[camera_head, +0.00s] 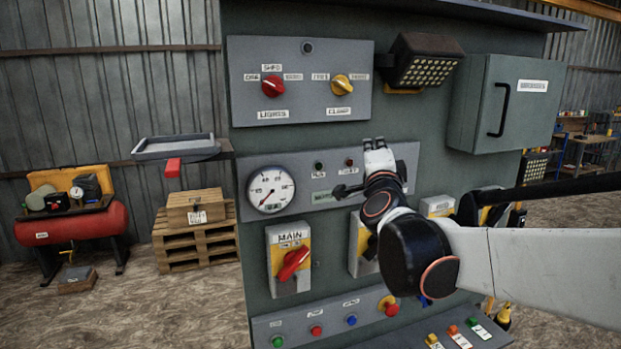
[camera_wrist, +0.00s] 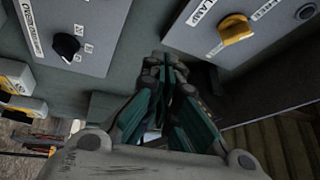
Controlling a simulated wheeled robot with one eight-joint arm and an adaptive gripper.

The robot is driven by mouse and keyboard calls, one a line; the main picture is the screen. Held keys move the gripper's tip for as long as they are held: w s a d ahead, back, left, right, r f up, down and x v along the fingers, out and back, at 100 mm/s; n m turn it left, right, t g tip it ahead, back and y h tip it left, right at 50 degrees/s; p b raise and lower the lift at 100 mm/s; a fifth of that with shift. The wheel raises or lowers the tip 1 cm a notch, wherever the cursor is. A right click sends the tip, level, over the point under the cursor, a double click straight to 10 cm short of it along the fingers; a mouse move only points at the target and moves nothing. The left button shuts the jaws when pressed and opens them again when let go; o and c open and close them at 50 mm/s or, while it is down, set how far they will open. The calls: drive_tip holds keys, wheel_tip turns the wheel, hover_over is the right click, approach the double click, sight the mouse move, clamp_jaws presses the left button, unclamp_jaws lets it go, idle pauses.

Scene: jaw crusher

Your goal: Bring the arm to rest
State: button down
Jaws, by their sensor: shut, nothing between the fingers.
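My arm (camera_head: 540,270) reaches in from the right across the front of the grey-green control cabinet (camera_head: 415,130). My gripper (camera_head: 342,191) is in front of the gauge panel, right of the round gauge (camera_head: 270,190). It covers part of the panel's labels. In the wrist view my gripper (camera_wrist: 166,68) has its dark teal fingers together, with nothing seen between them. A yellow knob (camera_wrist: 236,29) on a grey panel is at the upper right there, and a black knob (camera_wrist: 66,46) on another panel is at the upper left. I cannot tell whether the gripper touches the panel.
The upper panel has a red knob (camera_head: 272,86) and a lamp (camera_head: 424,62) stands out beside it. The red main switch (camera_head: 293,263) and a row of buttons (camera_head: 334,323) are below. A pallet with a box (camera_head: 197,207) stands left. Open floor lies left of the cabinet.

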drive_tip(key=s+a+f+n+g+y+b, duration=0.2)
drive_tip(key=s+f+n+g+y+b, duration=0.15)
drive_tip(key=s+f+n, duration=0.55)
drive_tip(key=s+a+f+n+g+y+b, duration=0.15)
drive_tip(key=s+f+n+g+b, duration=0.35)
drive_tip(key=f, duration=0.7)
drive_tip(key=s+d+f+n+g+h+b, duration=0.1)
drive_tip(key=s+d+f+g+b, duration=0.1)
drive_tip(key=s+f, duration=0.8)
drive_tip(key=s+d+f+n+g+h+b, duration=0.1)
drive_tip(key=s+d+f+n+g+b, duration=0.1)
drive_tip(key=s+f, duration=0.7)
wheel_tip(320, 180, down, 2)
drive_tip(key=d+g, duration=0.1)
drive_tip(key=d, duration=0.1)
drive_tip(key=shift+s+d+f+b, duration=0.2)
drive_tip(key=shift+s+d+b, duration=0.15)
drive_tip(key=shift+s, duration=0.05)
